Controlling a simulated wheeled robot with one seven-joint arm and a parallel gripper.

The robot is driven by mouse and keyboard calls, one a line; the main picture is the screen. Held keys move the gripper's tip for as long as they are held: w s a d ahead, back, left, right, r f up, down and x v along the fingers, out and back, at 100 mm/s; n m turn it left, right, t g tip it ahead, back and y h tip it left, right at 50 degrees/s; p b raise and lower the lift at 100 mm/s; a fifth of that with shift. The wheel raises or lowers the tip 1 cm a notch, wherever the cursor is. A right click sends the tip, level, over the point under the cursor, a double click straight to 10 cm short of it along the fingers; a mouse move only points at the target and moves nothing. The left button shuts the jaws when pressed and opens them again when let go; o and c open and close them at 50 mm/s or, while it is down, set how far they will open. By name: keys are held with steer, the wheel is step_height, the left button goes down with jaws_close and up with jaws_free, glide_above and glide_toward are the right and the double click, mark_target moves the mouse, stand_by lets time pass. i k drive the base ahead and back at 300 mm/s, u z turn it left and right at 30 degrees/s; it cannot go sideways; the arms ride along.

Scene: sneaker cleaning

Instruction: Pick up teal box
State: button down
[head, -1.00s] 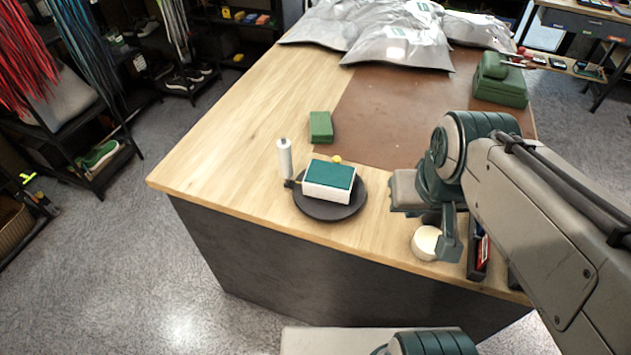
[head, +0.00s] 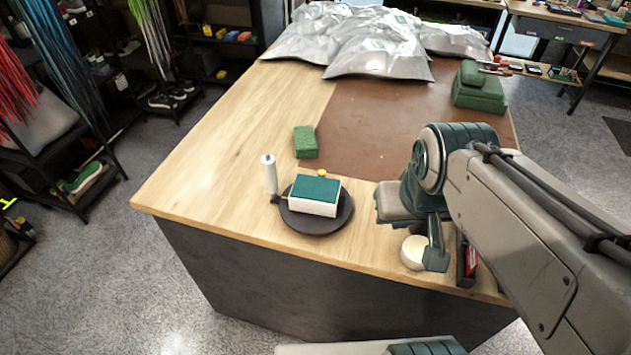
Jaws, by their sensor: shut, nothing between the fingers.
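The teal box (head: 315,195) has a teal top and white sides. It lies flat on a round black turntable-like plate (head: 318,226) near the table's front edge. My gripper (head: 436,256) is to the right of the box, apart from it, at the front edge of the table beside a round cream-coloured item (head: 413,252). It is shut and empty. Part of the gripper is hidden by its own finger and wrist.
A white bottle (head: 269,175) stands just left of the plate, and a small yellow item sits behind the box. A green block (head: 305,142) lies farther back. A narrow dark tray (head: 466,262) is right of my gripper. Silver bags (head: 375,45) cover the back.

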mark_target(317, 195)
steer(key=z, duration=3.5)
steer(key=k, duration=1.45)
steer(key=u, duration=1.75)
